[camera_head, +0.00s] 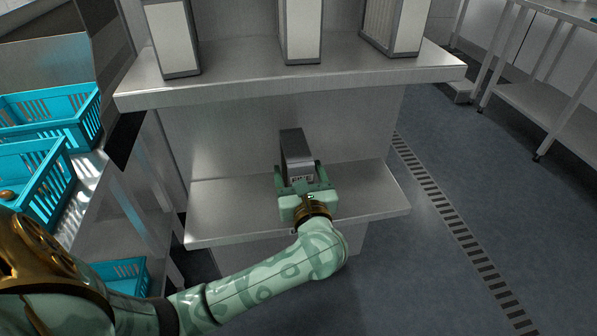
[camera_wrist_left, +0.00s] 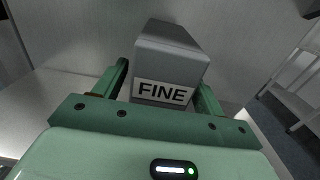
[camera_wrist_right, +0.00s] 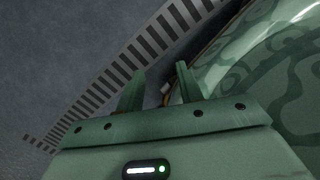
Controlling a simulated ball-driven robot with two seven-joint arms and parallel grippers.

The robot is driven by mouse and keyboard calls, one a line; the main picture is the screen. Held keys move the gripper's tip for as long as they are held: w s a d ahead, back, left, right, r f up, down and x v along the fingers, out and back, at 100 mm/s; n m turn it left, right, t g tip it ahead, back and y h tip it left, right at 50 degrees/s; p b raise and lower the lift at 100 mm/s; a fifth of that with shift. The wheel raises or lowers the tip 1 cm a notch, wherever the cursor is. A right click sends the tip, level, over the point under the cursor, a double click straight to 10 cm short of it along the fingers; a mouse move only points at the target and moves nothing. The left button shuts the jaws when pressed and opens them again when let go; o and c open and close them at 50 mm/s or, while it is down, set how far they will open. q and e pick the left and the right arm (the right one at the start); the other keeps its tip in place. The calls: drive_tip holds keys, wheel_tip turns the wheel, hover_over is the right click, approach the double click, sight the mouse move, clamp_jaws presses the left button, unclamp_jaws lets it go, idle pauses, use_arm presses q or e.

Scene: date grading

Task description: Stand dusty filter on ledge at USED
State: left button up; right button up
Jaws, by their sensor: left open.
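A dark grey box-shaped filter (camera_head: 295,148) stands upright on the lower metal ledge (camera_head: 235,205), near the back panel. In the left wrist view the filter (camera_wrist_left: 170,60) carries a white label reading FINE on its near face. My left gripper (camera_head: 297,175) is open, with one finger on each side of the filter's lower near end. Whether the fingers touch it I cannot tell. No USED mark is readable. My right gripper (camera_wrist_right: 160,85) shows only in its wrist view, with its fingers apart and nothing between them, over the floor.
An upper shelf (camera_head: 290,72) overhangs the ledge and holds three pale-faced, grey-framed filters (camera_head: 175,40). Blue crates (camera_head: 45,115) stand on racks at the left. The ledge is bare on both sides of the filter. A steel table (camera_head: 555,95) stands far right.

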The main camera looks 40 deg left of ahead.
use_arm(q)
drive_tip(key=p+v, duration=0.2)
drive_tip(key=v, duration=0.9)
drive_tip(key=shift+s+d+p, duration=0.2)
drive_tip(key=shift+s+p, duration=0.05)
drive_tip(key=shift+p, duration=0.1)
use_arm(e)
drive_tip(key=shift+s+a+r+m, duration=0.2)
drive_tip(key=shift+a+r, duration=0.3)
drive_tip(key=shift+a, duration=0.1)
drive_tip(key=shift+s+a+r+m, duration=0.15)
drive_tip(key=shift+a+r+m, duration=0.05)
drive_tip(key=shift+a+r, duration=0.3)
